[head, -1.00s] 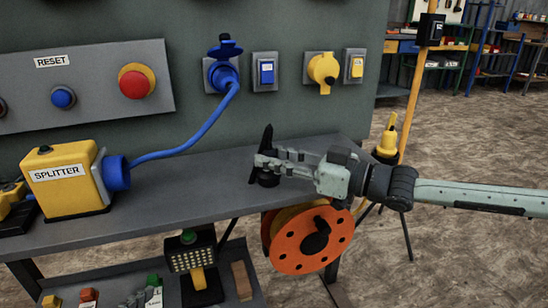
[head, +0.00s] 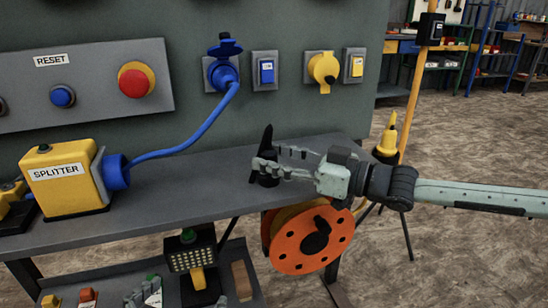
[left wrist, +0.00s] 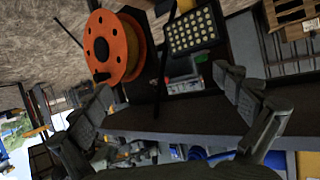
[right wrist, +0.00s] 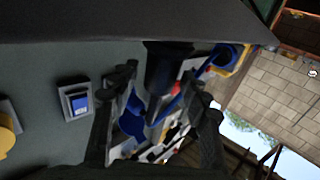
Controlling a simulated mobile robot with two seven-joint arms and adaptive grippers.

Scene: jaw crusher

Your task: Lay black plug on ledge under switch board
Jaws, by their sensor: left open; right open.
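The black plug (head: 267,137) stands roughly upright on the grey ledge (head: 195,185) under the switch board (head: 300,110), near the ledge's right end. My right gripper (head: 263,158) is open around the plug. In the right wrist view the plug (right wrist: 165,68) shows between the spread fingers (right wrist: 165,85), its end against the dark ledge surface; I cannot tell whether a finger still touches it. My left gripper (head: 195,285) is open and low, with its fingertips at the bottom edge of the head view. In the left wrist view its spread fingers (left wrist: 163,85) hold nothing.
A yellow splitter (head: 62,178) stands on the ledge at left, its blue cable (head: 190,145) running up to a socket. An orange reel (head: 290,245) hangs below the ledge's right end. A lamp (head: 190,258) stands on the lower shelf. The ledge's middle is clear.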

